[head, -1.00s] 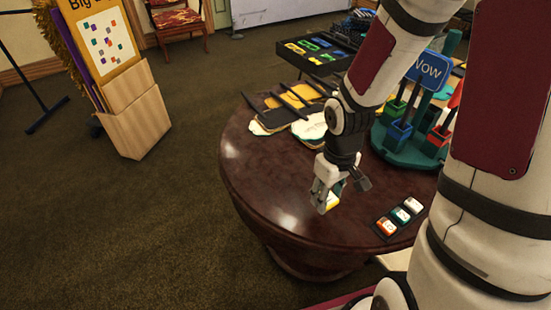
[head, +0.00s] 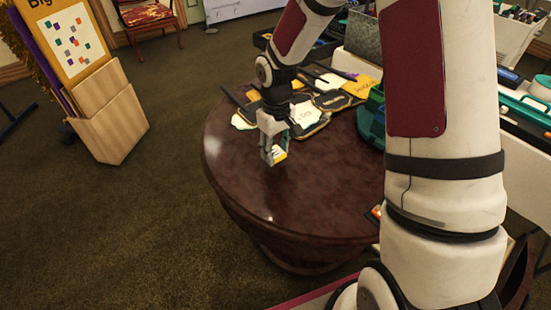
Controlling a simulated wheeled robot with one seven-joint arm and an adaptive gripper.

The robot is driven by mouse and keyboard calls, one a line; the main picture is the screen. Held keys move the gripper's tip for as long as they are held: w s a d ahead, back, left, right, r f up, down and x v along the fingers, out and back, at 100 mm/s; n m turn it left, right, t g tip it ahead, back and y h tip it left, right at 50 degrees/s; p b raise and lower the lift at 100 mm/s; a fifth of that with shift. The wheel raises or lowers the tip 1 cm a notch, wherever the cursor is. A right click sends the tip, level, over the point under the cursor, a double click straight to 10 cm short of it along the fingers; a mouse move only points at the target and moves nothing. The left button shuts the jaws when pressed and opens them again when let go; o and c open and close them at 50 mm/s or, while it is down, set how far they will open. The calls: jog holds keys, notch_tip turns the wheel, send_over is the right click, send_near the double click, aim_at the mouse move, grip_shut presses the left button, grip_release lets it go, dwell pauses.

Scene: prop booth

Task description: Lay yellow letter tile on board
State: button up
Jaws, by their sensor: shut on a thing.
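My gripper (head: 271,157) is shut on the yellow letter tile (head: 280,154), a small tile with yellow and white faces. It holds the tile over the left half of the dark round table (head: 310,206); the exact height is hard to tell. The small dark board (head: 373,218) lies at the table's right front, to the right of and nearer than my gripper. Only its left end, with a bit of an orange tile, shows. My arm hides the rest of the board.
Several dark-edged pieces with white and yellow faces (head: 305,113) lie at the table's back. A green round stand (head: 371,118) is partly hidden by my arm. The table's middle is clear. A wooden holder with a sign (head: 108,112) stands on the floor at left.

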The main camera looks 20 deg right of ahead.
aim_at(276, 153)
jog(key=shift+f+b, duration=0.35)
jog(key=shift+f, duration=1.4)
jog(key=shift+f, duration=0.1)
jog(key=o, duration=0.9)
jog(key=shift+o, duration=0.2)
notch_tip(276, 153, up, 12)
jog(key=shift+r+p, duration=0.2)
jog(key=shift+p, duration=0.85)
